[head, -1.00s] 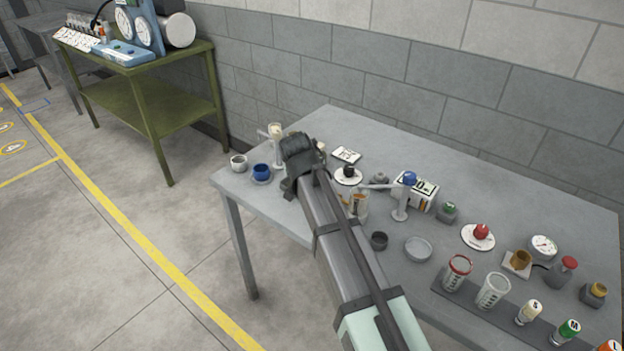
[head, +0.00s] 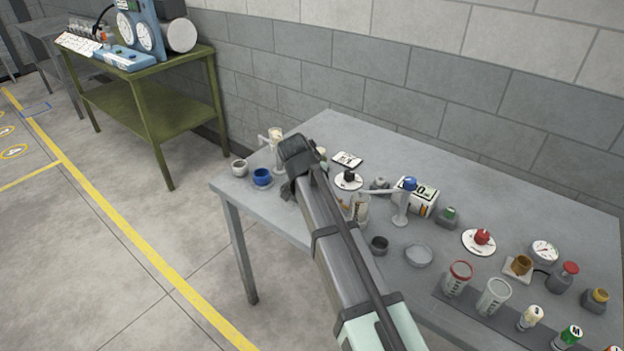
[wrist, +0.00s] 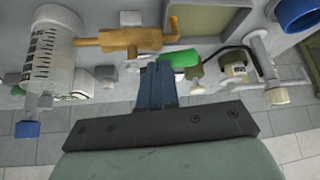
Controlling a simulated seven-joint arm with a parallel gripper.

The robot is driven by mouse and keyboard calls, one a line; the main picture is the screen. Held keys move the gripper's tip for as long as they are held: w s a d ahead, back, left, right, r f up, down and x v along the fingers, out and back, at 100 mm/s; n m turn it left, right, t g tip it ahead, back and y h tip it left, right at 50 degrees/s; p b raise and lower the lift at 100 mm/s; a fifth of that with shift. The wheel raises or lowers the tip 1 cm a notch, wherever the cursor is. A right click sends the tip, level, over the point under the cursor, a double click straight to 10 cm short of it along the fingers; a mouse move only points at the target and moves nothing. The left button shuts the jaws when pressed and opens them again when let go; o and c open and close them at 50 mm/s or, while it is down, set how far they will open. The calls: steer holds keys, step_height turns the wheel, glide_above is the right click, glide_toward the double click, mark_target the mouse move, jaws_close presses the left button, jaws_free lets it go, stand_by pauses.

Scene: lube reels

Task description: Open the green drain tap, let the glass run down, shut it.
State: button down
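In the wrist view the fingers of my gripper (wrist: 157,84) are together as one narrow dark-blue block, with nothing seen between them. The green drain tap handle (wrist: 181,61) lies just beyond and right of the fingertips, very close; I cannot tell whether they touch. A brass pipe piece (wrist: 128,40) runs above the tips. A clear graduated glass (wrist: 50,48) lies at the left of the wrist view and looks pale, with no amber in it. In the head view a small glass (head: 361,209) shows right of my arm, partly hidden; the arm hides the tap and fingertips.
The grey table (head: 480,168) is crowded. A blue cup (head: 261,177) stands at its left end. A blue-topped stand (head: 401,203), a white box (head: 424,195), a red knob (head: 482,237) and several jars stand to the right. The table's back strip is clear.

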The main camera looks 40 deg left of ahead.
steer(key=shift+d+r, duration=0.1)
stand_by(0.3)
steer(key=v, duration=1.3)
steer(key=shift+s+r, duration=0.25)
steer(key=shift+r, duration=0.05)
